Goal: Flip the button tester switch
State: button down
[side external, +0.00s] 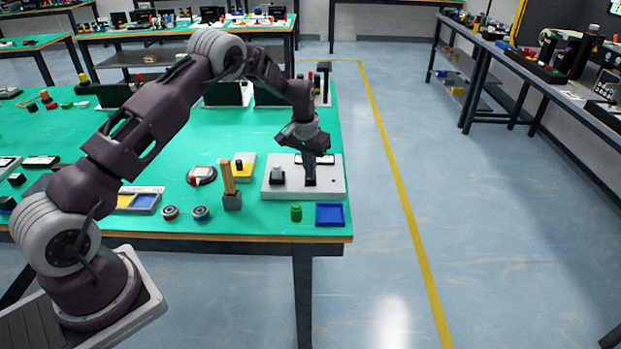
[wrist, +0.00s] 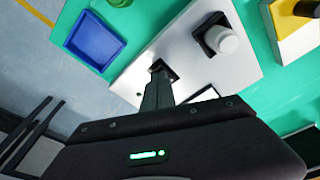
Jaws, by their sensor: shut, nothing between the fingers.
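The button tester (side external: 331,182), a pale grey box, lies near the right front corner of the green table. It also fills the middle of the wrist view (wrist: 188,62). A whitish round button on a black base (wrist: 222,38) stands on its left part in the side view (side external: 277,173). My gripper (side external: 309,183) points down over the middle of the box with its fingers shut and empty. In the wrist view the fingertips (wrist: 158,72) are at a small black switch part (wrist: 163,66). They largely cover it, so its position and any contact cannot be told.
A blue tray (side external: 330,214) and a small green cylinder (side external: 296,212) are in front of the tester. A yellow-topped block (side external: 244,160) and a wooden-pronged dark block (side external: 231,200) stand to its left. The table's right edge is close by.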

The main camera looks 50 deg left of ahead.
jog(key=shift+f, duration=0.4)
jog(key=shift+r, duration=3.55)
jog(key=s+d+r+t, duration=0.1)
jog(key=s+d+r, duration=0.3)
jog(key=s+r, duration=0.3)
jog(key=s+d+r+m, duration=0.1)
jog(key=s+d+r, duration=0.2)
jog(key=s+r, duration=0.35)
jog(key=s+d+r+t, duration=0.1)
jog(key=s+d+r, duration=0.3)
jog(key=r, duration=0.5)
jog(key=s+d+m+t, duration=0.1)
jog(key=s+d, duration=0.1)
jog(key=s, duration=0.9)
jog(key=s+d+f+m, duration=0.1)
jog(key=s+d, duration=0.1)
jog(key=s, duration=0.9)
jog(key=shift+s+t, duration=0.2)
jog(key=shift+t, duration=0.2)
